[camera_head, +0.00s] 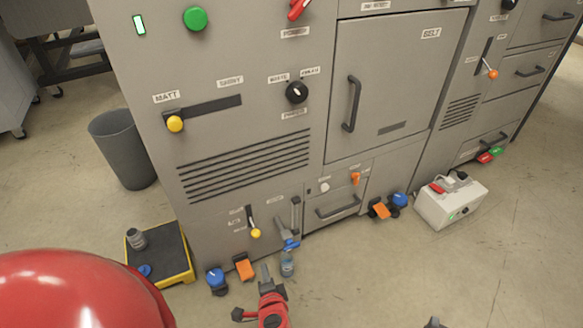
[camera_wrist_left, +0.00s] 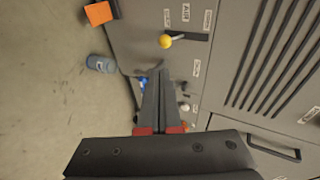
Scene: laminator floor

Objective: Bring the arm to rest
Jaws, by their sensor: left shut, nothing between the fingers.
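My left gripper (camera_head: 265,272) shows at the bottom middle of the head view, its red wrist below it and its fingers towards the grey machine (camera_head: 250,215). In the left wrist view the two long dark fingers (camera_wrist_left: 160,85) lie together, shut and empty. They overlap the machine's lower front in that picture, and I cannot tell any contact.
Blue pedals (camera_head: 216,280) and orange pedals (camera_head: 244,267) stick out at the machine's foot. A yellow-edged black platform (camera_head: 165,257) and a grey bin (camera_head: 122,150) are left. A white box (camera_head: 450,205) sits right. The floor in front at right is clear.

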